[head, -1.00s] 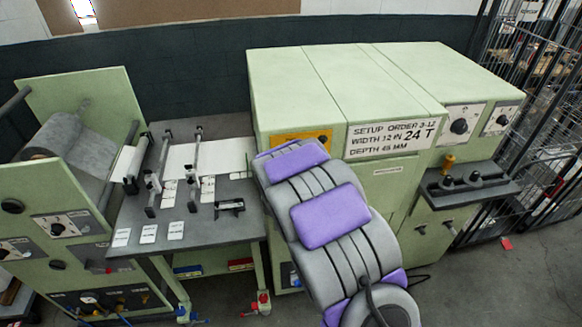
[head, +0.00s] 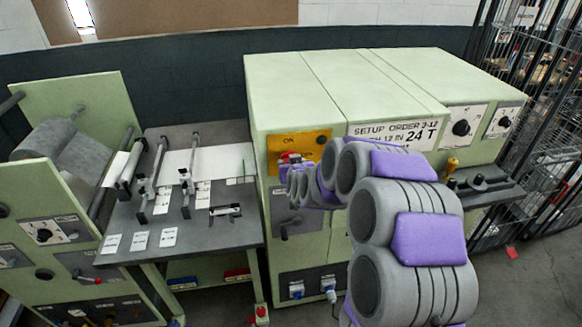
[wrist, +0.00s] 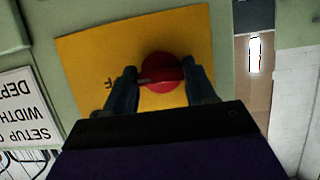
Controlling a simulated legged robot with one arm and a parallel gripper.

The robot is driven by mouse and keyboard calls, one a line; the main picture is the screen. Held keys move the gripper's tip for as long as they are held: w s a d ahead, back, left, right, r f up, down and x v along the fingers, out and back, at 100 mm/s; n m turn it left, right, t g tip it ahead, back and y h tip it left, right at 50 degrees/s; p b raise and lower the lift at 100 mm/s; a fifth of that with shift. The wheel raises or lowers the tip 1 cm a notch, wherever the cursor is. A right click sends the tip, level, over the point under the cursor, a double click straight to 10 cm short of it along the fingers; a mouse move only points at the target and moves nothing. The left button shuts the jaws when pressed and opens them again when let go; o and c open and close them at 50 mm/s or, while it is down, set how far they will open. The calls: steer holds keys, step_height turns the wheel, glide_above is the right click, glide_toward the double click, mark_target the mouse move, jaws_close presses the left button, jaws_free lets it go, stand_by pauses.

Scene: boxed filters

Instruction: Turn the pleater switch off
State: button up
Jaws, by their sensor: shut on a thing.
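The pleater switch is a red rotary knob (wrist: 160,70) on a yellow plate (wrist: 90,50) in the wrist view. The same yellow plate (head: 287,143), marked "ON" at its top, is on the front of the green machine in the head view. My gripper (wrist: 160,82) has one finger on each side of the red knob and is shut on it. In the head view my gripper (head: 292,160) reaches the lower part of the plate. My arm hides part of the machine front there. The knob's exact angle is hard to read.
The green machine (head: 350,75) carries a setup-order sign (head: 385,132) right of the plate. A dark table (head: 190,245) with rods and cards stands to the left. Black dials (head: 461,127) and a small shelf (head: 490,190) are at the right.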

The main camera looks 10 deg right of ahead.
steer(key=shift+f, duration=0.1)
stand_by(0.3)
steer(key=o, duration=0.9)
steer(key=shift+w, duration=0.15)
steer(key=shift+o, duration=0.7)
steer(key=b+v, duration=0.4)
steer(key=v, duration=1.3)
steer(key=shift+s, duration=0.25)
